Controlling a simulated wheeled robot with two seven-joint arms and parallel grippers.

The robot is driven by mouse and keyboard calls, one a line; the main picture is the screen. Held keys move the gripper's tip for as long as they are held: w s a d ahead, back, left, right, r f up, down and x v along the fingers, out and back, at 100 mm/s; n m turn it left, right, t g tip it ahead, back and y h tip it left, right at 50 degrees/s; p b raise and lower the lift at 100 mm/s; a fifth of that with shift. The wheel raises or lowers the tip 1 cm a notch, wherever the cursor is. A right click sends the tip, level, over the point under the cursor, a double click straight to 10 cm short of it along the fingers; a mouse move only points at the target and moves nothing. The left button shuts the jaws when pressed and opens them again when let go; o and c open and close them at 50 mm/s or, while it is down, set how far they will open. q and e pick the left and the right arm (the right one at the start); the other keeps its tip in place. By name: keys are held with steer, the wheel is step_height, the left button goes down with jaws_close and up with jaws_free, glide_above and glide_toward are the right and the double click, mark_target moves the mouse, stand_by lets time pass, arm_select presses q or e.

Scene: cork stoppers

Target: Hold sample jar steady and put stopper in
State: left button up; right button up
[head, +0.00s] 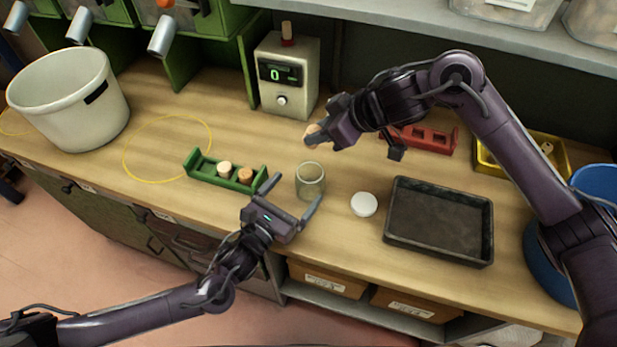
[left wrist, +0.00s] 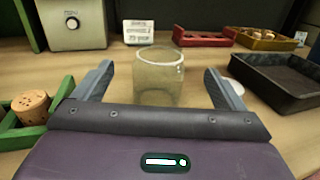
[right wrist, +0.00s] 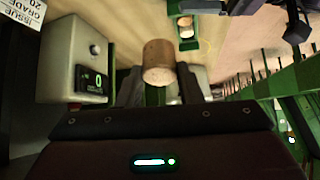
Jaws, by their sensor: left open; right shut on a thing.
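The clear glass sample jar (head: 310,181) stands upright and open-topped on the bench. My left gripper (head: 296,196) is open, with its fingers on either side of the jar's near side; in the left wrist view the jar (left wrist: 158,78) stands between and beyond the fingertips. My right gripper (head: 318,141) is shut on a cork stopper (right wrist: 159,62), held in the air behind and above the jar. The cork also shows in the head view (head: 312,129). A white lid (head: 364,204) lies right of the jar.
A green rack (head: 205,174) with two stoppers stands left of the jar. A black tray (head: 440,240) lies to the right, a red rack (head: 440,140) behind it. A grey device (head: 290,80) reading 0 and a white bucket (head: 75,110) stand further back and left.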

mark_target(320, 164)
arm_select(q)
step_height(320, 164, down, 4)
steer(key=shift+d+r, duration=0.1)
steer(key=shift+r, duration=0.15)
steer(key=x, duration=0.7)
steer(key=shift+w+r, duration=0.2)
steer(key=shift+r, duration=0.05)
steer(key=c, duration=1.2)
arm_select(e)
step_height(320, 164, down, 10)
steer(key=shift+f, duration=0.15)
steer(key=o, duration=1)
